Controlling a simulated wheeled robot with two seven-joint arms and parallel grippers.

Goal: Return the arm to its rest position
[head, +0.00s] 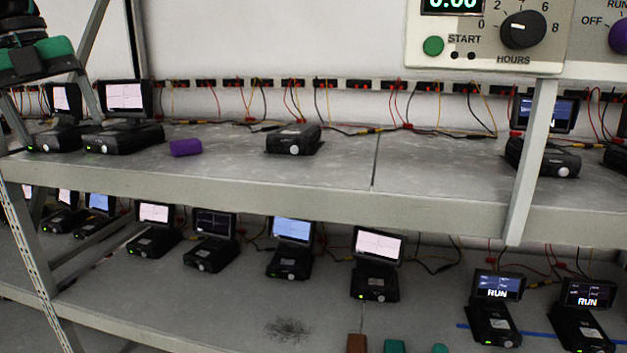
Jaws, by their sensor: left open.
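My left gripper (38,60) shows at the upper left corner, dark with green parts and cut off by the picture edge. It is open, and I see nothing held in it. It appears in front of the left end of the rack, above the upper shelf (225,165). My right gripper is not in view.
Both shelves carry black devices, most with raised screens. One device (293,139) on the upper shelf has no raised screen, and a purple block (186,147) lies left of it. A timer panel (483,35) hangs top right. Grey posts (530,160) and loose wires stand around.

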